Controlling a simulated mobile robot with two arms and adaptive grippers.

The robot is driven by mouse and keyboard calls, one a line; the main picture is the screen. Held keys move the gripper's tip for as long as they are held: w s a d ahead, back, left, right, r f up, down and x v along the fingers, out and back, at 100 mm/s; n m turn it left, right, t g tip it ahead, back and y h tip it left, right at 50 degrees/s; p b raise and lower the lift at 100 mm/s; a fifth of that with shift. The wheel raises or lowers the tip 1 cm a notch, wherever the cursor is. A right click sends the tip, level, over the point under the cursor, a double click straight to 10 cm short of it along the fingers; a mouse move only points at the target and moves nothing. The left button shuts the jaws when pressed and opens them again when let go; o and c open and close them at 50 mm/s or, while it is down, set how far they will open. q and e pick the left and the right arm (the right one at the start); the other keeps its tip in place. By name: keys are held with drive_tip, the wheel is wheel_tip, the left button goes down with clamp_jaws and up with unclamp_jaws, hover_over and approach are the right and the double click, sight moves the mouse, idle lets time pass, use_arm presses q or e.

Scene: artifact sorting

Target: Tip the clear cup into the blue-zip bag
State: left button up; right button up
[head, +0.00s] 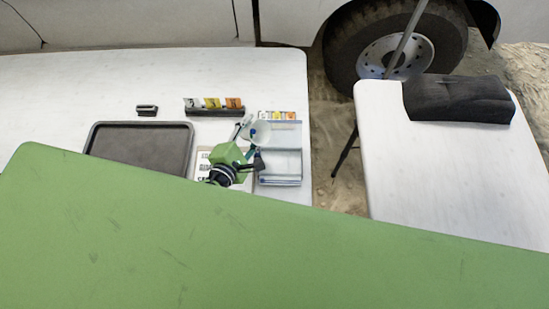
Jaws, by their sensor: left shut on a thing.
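My left gripper (251,143), green with black fingers, is shut on the clear cup (261,132) above the right end of the far white table. The cup looks tilted, and a small dark blue spot shows at its left side; I cannot tell if it is inside. Clear, blue-edged bags or trays (282,166) lie just right of and below the cup. The cup overlaps the upper one in the picture. I cannot tell which has the blue zip. My right gripper is not in view.
A dark tray (142,126) lies left of the gripper. A printed card (203,158) is partly hidden behind the gripper. Coloured tabs in a black holder (213,111) and a small black object (147,110) stand behind. A second white table (390,155) bears a black bundle (458,98).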

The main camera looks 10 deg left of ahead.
sight(261, 139)
use_arm(q)
drive_tip(key=shift+r+m+t, duration=0.3)
drive_tip(key=shift+m, duration=0.1)
idle(0.4)
drive_tip(key=shift+d+f+m+y+b, duration=0.1)
drive_tip(key=shift+f+m+y+b, duration=0.35)
drive_tip(key=shift+b, duration=0.85)
drive_tip(key=shift+d+r+m+t+y+p, duration=0.1)
drive_tip(key=shift+r+m+t+y+p, duration=0.15)
drive_tip(key=shift+r+m+t+p, duration=0.4)
idle(0.3)
drive_tip(key=shift+s+d+f+m, duration=0.2)
drive_tip(key=shift+d+m, duration=0.15)
drive_tip(key=shift+m, duration=0.05)
drive_tip(key=shift+s+d+f+m, duration=0.15)
drive_tip(key=shift+d+f+m, duration=0.05)
drive_tip(key=shift+d+m, duration=0.2)
idle(0.3)
drive_tip(key=shift+s+d+f+m+t+y+b, duration=0.1)
drive_tip(key=shift+d+f+m+t+y+b, duration=0.15)
drive_tip(key=shift+f+m+t, duration=0.35)
idle(0.5)
drive_tip(key=shift+s+d+r+m+t+y+p, duration=0.1)
drive_tip(key=shift+d+r+m+t+y+p, duration=0.2)
drive_tip(key=shift+r+m, duration=0.45)
idle(0.4)
drive_tip(key=shift+f+m, duration=0.35)
drive_tip(key=shift+f, duration=0.05)
